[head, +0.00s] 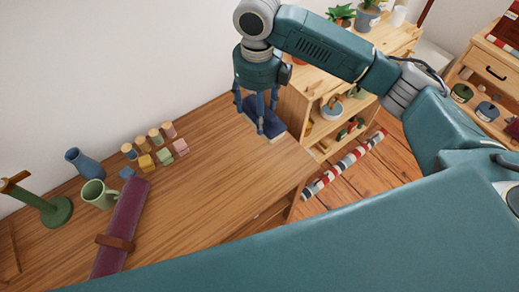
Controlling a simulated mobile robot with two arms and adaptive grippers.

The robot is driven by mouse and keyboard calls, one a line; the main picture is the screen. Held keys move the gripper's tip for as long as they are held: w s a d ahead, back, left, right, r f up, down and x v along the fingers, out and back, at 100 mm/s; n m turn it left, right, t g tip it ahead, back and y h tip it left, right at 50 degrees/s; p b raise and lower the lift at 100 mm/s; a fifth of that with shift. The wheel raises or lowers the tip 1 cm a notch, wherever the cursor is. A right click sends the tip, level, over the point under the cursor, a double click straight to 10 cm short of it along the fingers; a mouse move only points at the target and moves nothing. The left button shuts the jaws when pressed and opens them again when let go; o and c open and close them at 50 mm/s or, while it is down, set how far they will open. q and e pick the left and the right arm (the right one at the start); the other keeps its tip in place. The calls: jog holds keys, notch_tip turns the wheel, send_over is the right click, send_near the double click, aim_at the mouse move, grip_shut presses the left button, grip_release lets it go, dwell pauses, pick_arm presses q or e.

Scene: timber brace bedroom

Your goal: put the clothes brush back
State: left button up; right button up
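My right gripper (259,103) comes in from the right and points down at the far right corner of the wooden table. A dark blue block-like object with a pale lower edge (270,127), possibly the clothes brush, sits right below and between its fingers. The fingers reach down around its far part and hide some of it. I cannot tell whether they are closed on it, or whether it rests on the table top. My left gripper is out of view.
The table (205,185) has a clear middle. On its left are a purple roll (122,225), a green mug (97,194), a blue jug (84,163), a green stand (52,209) and several small coloured blocks (163,156). A wooden shelf (293,110) stands behind the right end.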

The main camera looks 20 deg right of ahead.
notch_tip(320, 180, down, 17)
jog(key=p, duration=0.2)
jog(key=shift+s+p, duration=0.1)
jog(key=shift+p, duration=0.2)
jog(key=shift+f, duration=0.25)
jog(key=shift+f, duration=0.15)
jog(key=o, duration=1.2)
